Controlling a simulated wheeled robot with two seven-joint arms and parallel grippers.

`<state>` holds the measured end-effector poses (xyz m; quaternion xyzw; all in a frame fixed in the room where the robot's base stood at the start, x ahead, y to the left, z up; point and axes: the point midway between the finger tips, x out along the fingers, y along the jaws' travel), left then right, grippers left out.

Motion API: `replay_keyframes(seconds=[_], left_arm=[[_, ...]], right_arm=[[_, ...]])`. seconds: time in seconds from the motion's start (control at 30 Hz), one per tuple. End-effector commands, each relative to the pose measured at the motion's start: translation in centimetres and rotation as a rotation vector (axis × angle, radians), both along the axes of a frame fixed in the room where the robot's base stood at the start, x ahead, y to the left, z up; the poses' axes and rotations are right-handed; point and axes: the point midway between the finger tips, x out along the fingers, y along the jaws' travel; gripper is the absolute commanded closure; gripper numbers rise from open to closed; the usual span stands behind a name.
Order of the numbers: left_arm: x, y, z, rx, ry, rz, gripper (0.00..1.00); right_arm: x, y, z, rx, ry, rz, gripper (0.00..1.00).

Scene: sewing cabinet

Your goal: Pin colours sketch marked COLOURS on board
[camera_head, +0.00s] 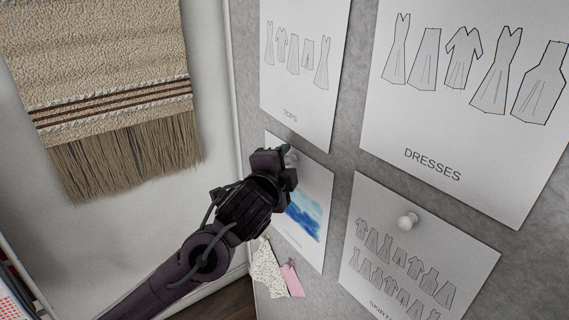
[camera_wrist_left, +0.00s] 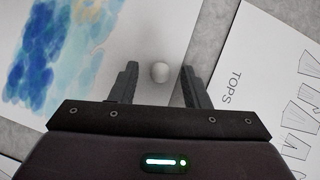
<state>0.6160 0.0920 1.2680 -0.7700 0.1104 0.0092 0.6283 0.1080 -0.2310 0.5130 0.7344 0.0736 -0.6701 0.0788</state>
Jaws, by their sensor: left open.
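The colours sketch is a white sheet (camera_head: 311,180) with a blue watercolour patch, flat against the grey board below the TOPS sheet; its small caption is too small to read. Its blue paint also shows in the left wrist view (camera_wrist_left: 50,60). A white round pin (camera_head: 292,157) is at the sketch's upper part. In the left wrist view the pin (camera_wrist_left: 160,72) sits between my fingers, with gaps on both sides. My left gripper (camera_head: 287,164) is open around the pin and covers part of the sketch. My right gripper is not in view.
The TOPS sheet (camera_head: 299,80), the DRESSES sheet (camera_head: 420,130) and the SKIRTS sheet (camera_head: 380,283) are on the grey board (camera_head: 340,160). Another white pin (camera_head: 407,220) is on the SKIRTS sheet. Fabric swatches (camera_head: 268,270) hang below the sketch. A fringed weaving (camera_head: 100,60) hangs at left.

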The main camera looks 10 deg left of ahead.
Motion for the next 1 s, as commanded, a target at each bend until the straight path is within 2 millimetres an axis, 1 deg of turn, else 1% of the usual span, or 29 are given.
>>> replay_keyframes(seconds=[0.07,0.17,0.4,0.5,0.6,0.67,0.77,0.87,0.9,0.97,1.0], left_arm=[[-0.4,0.1,-0.1,0.0,0.0,-0.001,0.58],[-1.5,0.3,0.0,0.0,-0.001,-0.001,0.58],[-5.6,0.9,0.6,0.0,-0.001,-0.002,0.58],[-6.7,1.1,0.9,0.0,-0.001,-0.001,0.58],[-7.1,1.3,0.7,-0.004,0.006,0.004,0.58],[-6.7,1.6,-0.1,-0.014,0.022,0.012,0.58],[-4.7,2.4,-2.9,-0.052,0.073,0.043,0.58],[-2.1,3.7,-7.7,-0.109,0.149,0.089,0.58],[-1.1,4.4,-9.9,-0.134,0.181,0.11,0.58],[0.0,5.3,-13.3,-0.169,0.231,0.141,0.58],[0.6,5.9,-15.6,-0.192,0.262,0.162,0.58]], right_arm=[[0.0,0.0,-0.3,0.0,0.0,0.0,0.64],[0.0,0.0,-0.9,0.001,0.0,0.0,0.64],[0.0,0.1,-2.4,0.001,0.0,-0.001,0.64],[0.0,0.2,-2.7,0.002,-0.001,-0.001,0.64],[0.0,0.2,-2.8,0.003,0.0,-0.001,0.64],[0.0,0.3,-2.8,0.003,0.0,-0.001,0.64],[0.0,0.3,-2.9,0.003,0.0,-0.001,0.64],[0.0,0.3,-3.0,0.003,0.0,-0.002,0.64],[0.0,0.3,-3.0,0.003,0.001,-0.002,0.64],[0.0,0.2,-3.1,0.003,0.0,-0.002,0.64],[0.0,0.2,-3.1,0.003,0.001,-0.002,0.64]])
